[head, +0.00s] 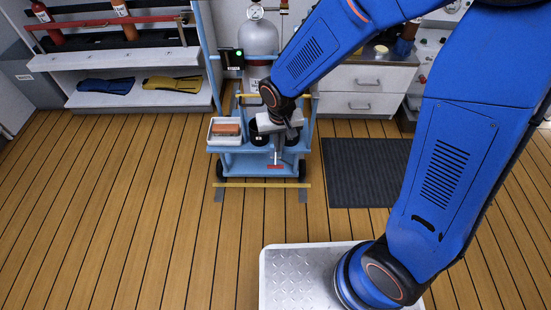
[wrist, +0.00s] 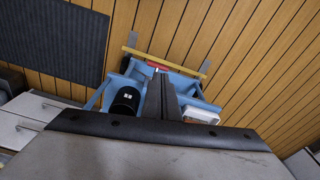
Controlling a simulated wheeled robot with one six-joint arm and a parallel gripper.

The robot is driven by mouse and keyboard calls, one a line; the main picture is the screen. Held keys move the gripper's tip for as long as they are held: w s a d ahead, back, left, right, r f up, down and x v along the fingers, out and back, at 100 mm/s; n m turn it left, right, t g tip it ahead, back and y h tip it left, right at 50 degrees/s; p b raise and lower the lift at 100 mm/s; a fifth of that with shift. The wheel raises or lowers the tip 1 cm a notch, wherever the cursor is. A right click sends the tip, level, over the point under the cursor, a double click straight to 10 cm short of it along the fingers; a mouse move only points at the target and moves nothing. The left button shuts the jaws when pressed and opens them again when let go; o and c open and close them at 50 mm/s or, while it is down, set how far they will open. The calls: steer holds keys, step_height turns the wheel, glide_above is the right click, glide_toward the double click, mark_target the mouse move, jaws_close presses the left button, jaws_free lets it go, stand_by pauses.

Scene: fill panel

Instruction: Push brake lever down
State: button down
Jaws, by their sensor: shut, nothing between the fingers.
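A light-blue cart (head: 228,160) stands on the plank floor with a grey gas cylinder (head: 258,42) upright on it. The brake lever shows as a small red piece (head: 275,167) low at the cart's front; it also shows in the wrist view (wrist: 157,66), just past my fingertips. My gripper (head: 277,155) points down over the cart's front, its fingers shut and empty. In the wrist view my gripper (wrist: 160,80) partly hides the cart and lies close to the red lever. I cannot tell whether the fingertips touch it.
A yellow bar (head: 262,185) lies in front of the wheels. A dark mat (head: 365,170) is to the right. Drawers (head: 365,85) stand behind. The left floor is clear.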

steer(key=shift+s+r, duration=0.2)
steer(key=shift+r, duration=1.65)
steer(key=shift+d, duration=0.1)
steer(key=s+d+r+m+t, duration=0.1)
steer(key=s+d+r, duration=0.4)
steer(key=d+r, duration=0.5)
steer(key=s+d+r+m+t, duration=0.15)
steer(key=s+d+r, duration=0.25)
steer(key=d+r, duration=0.55)
steer(key=s+d+t, duration=0.1)
steer(key=s+d, duration=0.5)
steer(key=s, duration=0.1)
steer(key=shift+s+d+r, duration=0.15)
steer(key=shift+s+d, duration=0.25)
steer(key=shift+n, duration=0.25)
